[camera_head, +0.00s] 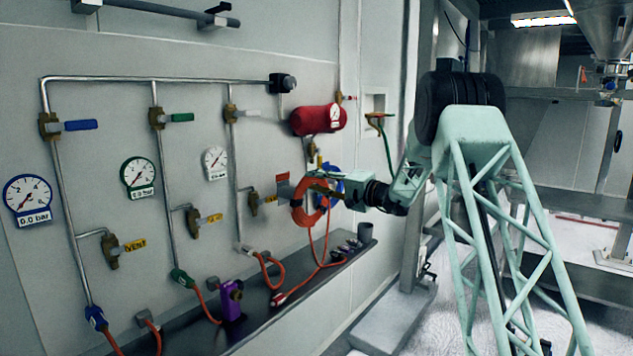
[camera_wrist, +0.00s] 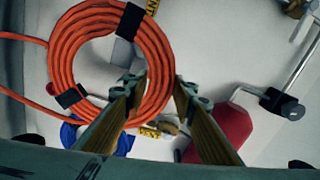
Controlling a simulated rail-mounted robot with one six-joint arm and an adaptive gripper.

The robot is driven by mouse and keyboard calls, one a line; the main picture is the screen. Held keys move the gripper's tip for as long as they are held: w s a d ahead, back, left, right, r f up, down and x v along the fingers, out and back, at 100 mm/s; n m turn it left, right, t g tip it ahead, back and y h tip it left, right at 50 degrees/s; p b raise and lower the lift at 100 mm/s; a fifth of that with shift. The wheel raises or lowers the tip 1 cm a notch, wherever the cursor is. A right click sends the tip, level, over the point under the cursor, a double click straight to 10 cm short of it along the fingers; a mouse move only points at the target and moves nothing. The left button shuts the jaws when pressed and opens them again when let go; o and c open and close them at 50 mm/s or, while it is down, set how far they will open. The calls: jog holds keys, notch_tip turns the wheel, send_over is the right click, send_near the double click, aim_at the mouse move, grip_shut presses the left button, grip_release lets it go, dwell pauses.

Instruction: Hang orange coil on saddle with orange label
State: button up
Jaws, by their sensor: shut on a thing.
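The orange coil (camera_head: 297,208) is a ring of bundled hose with black straps, held upright close to the wall panel. My gripper (camera_head: 322,190) is shut on its right side. In the wrist view the coil (camera_wrist: 66,42) fills the upper left, and its right rim passes between the two fingers of my gripper (camera_wrist: 158,90). A small orange-red patch above a grey piece (camera_head: 283,188) shows on the wall just left of the coil's top; it may be the orange-labelled saddle. The coil and gripper partly hide that area, and contact with the saddle cannot be told.
A blue coil-like item (camera_head: 337,183) is on the wall behind my gripper. Pipes, valves and gauges cover the panel to the left. A dark shelf (camera_head: 262,312) below carries a purple device (camera_head: 231,299) and orange hoses.

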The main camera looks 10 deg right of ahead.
jog(key=p+x, duration=0.4)
jog(key=x, duration=0.1)
dwell(1.0)
jog(key=shift+p, duration=0.3)
jog(key=shift+o, duration=0.2)
jog(key=shift+w+a+r+p, duration=0.15)
jog(key=shift+w+r+p, duration=0.1)
jog(key=shift+r+p, duration=0.15)
jog(key=shift+w+a+r, duration=0.1)
jog(key=shift+w+a, duration=0.1)
grip_shut()
jog(key=shift+w+a+f+p, duration=0.5)
jog(key=shift+w+a, duration=0.15)
jog(key=shift+w, duration=0.15)
jog(key=shift+a, duration=0.25)
jog(key=shift+r, duration=0.15)
jog(key=shift+w+p, duration=0.1)
jog(key=shift+p, duration=0.3)
